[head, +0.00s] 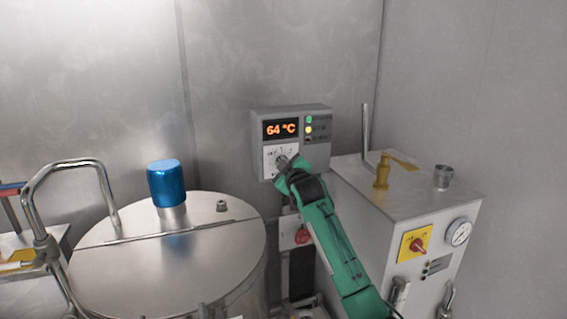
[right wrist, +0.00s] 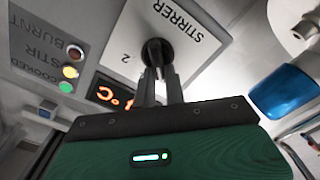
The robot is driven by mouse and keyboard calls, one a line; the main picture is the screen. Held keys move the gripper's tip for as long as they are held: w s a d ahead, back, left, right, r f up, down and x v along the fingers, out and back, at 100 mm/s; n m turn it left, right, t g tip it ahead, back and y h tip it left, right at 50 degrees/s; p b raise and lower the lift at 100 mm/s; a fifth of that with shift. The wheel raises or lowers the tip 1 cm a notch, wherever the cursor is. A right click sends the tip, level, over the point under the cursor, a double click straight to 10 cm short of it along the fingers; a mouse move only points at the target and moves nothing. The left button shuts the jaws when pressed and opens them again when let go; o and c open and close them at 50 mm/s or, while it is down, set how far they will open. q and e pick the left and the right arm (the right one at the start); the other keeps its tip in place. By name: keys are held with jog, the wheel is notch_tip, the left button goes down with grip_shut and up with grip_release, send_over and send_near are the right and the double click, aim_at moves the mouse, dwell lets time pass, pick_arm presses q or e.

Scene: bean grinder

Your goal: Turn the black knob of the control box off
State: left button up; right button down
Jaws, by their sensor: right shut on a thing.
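The grey control box (head: 318,150) hangs on the back wall. Its display (head: 281,129) reads 64 °C in orange. My right gripper (head: 284,168) reaches the white dial plate (head: 270,161) on the box's lower left and hides the knob there in the head view. In the right wrist view the round black knob (right wrist: 156,47) sits on the white plate marked STIRRER. The two fingers of my right gripper (right wrist: 158,70) are shut on this knob. The knob's exact pointer direction is hidden by the fingers. My left gripper is not in view.
A steel vat (head: 170,262) with a blue cap (head: 166,184) and a bent metal handle stands at left. A steel cabinet (head: 440,210) with a yellow-plated red knob (head: 417,245) and a gauge (head: 459,232) stands close to the right of my arm. A red knob (head: 302,237) is below the box.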

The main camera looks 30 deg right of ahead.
dwell(0.5)
jog(key=c, duration=1.5)
grip_release()
jog(key=shift+o, duration=0.2)
jog(key=b+v, duration=0.3)
jog(key=v, duration=1)
jog(key=shift+s, duration=0.4)
jog(key=shift+f, duration=0.1)
